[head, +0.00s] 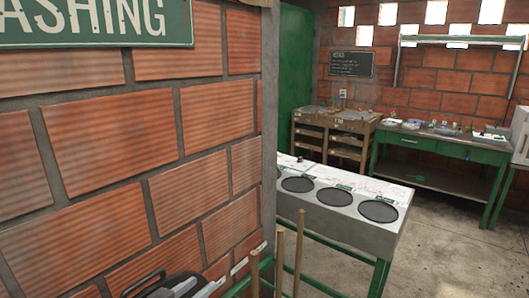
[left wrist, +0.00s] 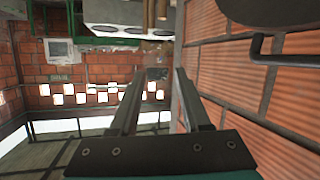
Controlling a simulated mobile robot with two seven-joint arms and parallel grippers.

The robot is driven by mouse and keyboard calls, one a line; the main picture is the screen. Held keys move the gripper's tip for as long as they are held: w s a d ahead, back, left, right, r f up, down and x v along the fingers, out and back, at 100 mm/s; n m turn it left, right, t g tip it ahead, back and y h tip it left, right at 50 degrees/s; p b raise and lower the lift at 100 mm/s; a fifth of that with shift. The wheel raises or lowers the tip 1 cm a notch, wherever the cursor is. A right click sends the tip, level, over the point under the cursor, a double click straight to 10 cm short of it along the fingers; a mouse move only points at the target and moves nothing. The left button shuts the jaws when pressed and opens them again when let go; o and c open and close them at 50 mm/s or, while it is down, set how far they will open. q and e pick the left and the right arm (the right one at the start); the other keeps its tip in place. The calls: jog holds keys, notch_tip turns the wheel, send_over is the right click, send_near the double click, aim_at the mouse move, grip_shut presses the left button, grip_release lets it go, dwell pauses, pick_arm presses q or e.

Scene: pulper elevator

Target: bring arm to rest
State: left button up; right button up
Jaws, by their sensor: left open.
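My left gripper (head: 190,286) shows only in part at the bottom edge of the head view, close to the brick wall (head: 150,200). In the left wrist view, the left gripper (left wrist: 158,85) has its two fingers spread apart with nothing between them. The brick wall (left wrist: 290,75) stands close along the right side of that view. My right gripper is in neither view.
A white counter (head: 338,222) with dark round plates on a green frame stands beyond the wall's corner. Wooden poles (head: 299,250) stand before it. A green table (head: 440,145) and wooden shelf unit (head: 333,138) line the back. Floor at the right is clear.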

pick_arm(q)
jog(key=s+a+f+n+g+y, duration=0.1)
jog(key=s+f+g+y, duration=0.35)
jog(key=s, duration=0.85)
jog(key=s+a+f+g+y, duration=0.1)
jog(key=s+f+g, duration=0.5)
jog(key=s, duration=0.6)
jog(key=s+f+b, duration=0.3)
jog(key=f+b, duration=0.1)
jog(key=f, duration=2.5)
jog(key=s+a+f+g+b, duration=0.1)
jog(key=s+a+f+b, duration=0.2)
jog(key=s+f, duration=1.2)
jog(key=shift+f+g+b, duration=0.35)
jog(key=shift+f+b, duration=0.1)
jog(key=shift+f, duration=0.05)
